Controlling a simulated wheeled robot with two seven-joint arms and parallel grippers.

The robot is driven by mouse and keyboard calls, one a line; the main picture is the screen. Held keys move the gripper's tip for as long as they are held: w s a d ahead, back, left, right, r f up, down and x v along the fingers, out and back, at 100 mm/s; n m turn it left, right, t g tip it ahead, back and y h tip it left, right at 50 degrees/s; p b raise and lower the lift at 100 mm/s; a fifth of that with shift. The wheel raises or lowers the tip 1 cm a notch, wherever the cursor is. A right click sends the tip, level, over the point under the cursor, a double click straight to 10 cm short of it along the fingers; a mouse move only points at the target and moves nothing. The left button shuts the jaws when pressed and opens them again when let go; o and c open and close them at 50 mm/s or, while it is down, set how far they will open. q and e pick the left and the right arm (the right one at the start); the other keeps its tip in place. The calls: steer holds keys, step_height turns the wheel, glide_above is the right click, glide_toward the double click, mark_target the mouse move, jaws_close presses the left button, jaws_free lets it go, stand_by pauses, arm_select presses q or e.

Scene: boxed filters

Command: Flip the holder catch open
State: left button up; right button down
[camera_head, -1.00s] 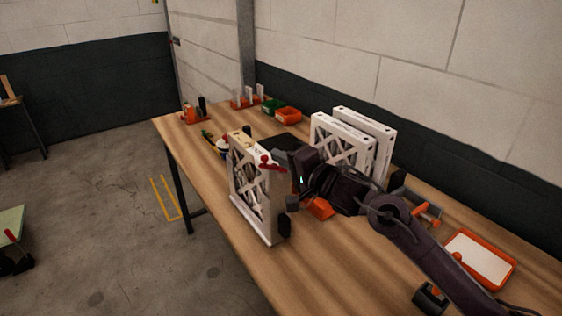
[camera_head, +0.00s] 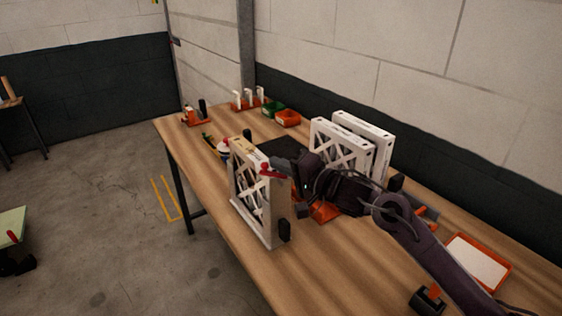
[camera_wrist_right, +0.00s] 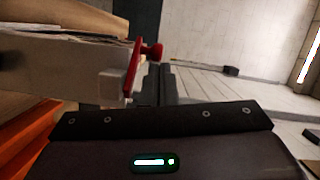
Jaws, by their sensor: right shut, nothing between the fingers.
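The holder is a white upright frame (camera_head: 262,215) with a lattice panel, standing near the front edge of the bench. Its red catch (camera_head: 273,170) sits at the top right corner of the frame. In the right wrist view the red catch (camera_wrist_right: 137,66) stands just left of my fingers, with a knob at its upper end. My right gripper (camera_head: 275,162) is shut and empty, its fingertips right at the catch; whether they touch it I cannot tell. The shut fingers also show in the right wrist view (camera_wrist_right: 167,82). My left gripper is not in view.
Two white lattice-sided filters (camera_head: 340,140) stand behind my right arm. Green (camera_head: 272,108) and orange (camera_head: 288,118) bins sit at the back. A tray with an orange rim (camera_head: 507,268) lies at the right.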

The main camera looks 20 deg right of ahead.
steer(key=shift+r+n+g+y+p, duration=0.25)
steer(key=shift+n+g+y+p, duration=0.95)
steer(key=shift+y+p, duration=0.45)
steer(key=shift+n+g+y, duration=0.4)
steer(key=shift+n+y, duration=0.05)
steer(key=shift+n, duration=0.05)
steer(key=shift+s+f+n+g+y, duration=0.1)
steer(key=shift+n+g+y, duration=0.3)
steer(key=shift+n, duration=0.1)
steer(key=n+g+y, duration=0.2)
steer(key=g, duration=0.1)
steer(key=shift+f+b, duration=0.15)
steer(key=shift+b, duration=0.25)
steer(key=shift+s+n+g+y, duration=0.1)
steer(key=shift+n+g+y, duration=0.2)
steer(key=shift+n+g, duration=0.5)
steer(key=shift+a, duration=0.15)
steer(key=shift+s, duration=0.15)
